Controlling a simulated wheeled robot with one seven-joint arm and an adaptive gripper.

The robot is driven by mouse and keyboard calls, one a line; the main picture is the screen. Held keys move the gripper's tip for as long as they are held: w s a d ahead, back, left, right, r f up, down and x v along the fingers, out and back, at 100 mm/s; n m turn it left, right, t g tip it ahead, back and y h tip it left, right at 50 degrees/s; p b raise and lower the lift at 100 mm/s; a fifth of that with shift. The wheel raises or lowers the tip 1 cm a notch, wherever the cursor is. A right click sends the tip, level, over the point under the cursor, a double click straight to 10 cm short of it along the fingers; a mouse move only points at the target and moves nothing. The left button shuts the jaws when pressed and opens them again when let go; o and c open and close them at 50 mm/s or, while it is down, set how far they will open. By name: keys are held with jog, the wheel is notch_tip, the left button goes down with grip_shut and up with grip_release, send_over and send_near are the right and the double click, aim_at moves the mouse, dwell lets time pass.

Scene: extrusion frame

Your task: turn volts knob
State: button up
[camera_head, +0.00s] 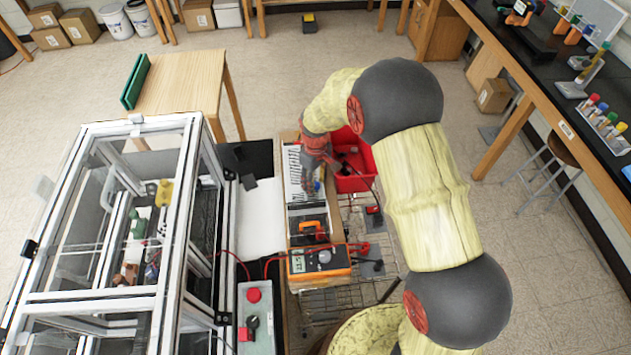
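An orange-edged instrument (340,272) with a small display on its left stands on the bench strip in the lower middle. A round grey knob (324,256) sits on its top face, right of the display. I cannot read its labels, so I cannot tell that it is the volts knob. My gripper (311,182) points down over the white panel farther back on the same strip, well apart from the knob. My arm comes in from the lower right and curves above it. The fingers are small and partly hidden, so I cannot tell whether they are open.
A grey box (256,340) with a red button and a black switch stands left of the instrument. A glass enclosure (170,250) fills the left. A red bin (350,181) sits beside my gripper. Cables and an orange-handled item (308,230) lie around the instrument.

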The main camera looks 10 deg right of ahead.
aim_at(316, 184)
notch_tip(316, 184, up, 12)
dwell(0.6)
dwell(0.5)
jog(key=s+d+r+m+t+b, duration=0.2)
jog(key=s+d+b, duration=0.2)
jog(key=s, duration=0.5)
jog(key=s+d+r+m+t+b, duration=0.1)
jog(key=s+d+r+m+b, duration=0.1)
jog(key=s, duration=0.8)
jog(key=s+d+r+m+t+b, duration=0.2)
jog(key=s+d+r+m+b, duration=0.1)
jog(key=s+d+b, duration=0.3)
jog(key=s+m+b, duration=0.1)
jog(key=s+b, duration=0.1)
jog(key=s, duration=0.2)
jog(key=shift+s+t+b, duration=0.15)
jog(key=shift+t+b, duration=0.15)
jog(key=shift+o, duration=0.2)
dwell(1.4)
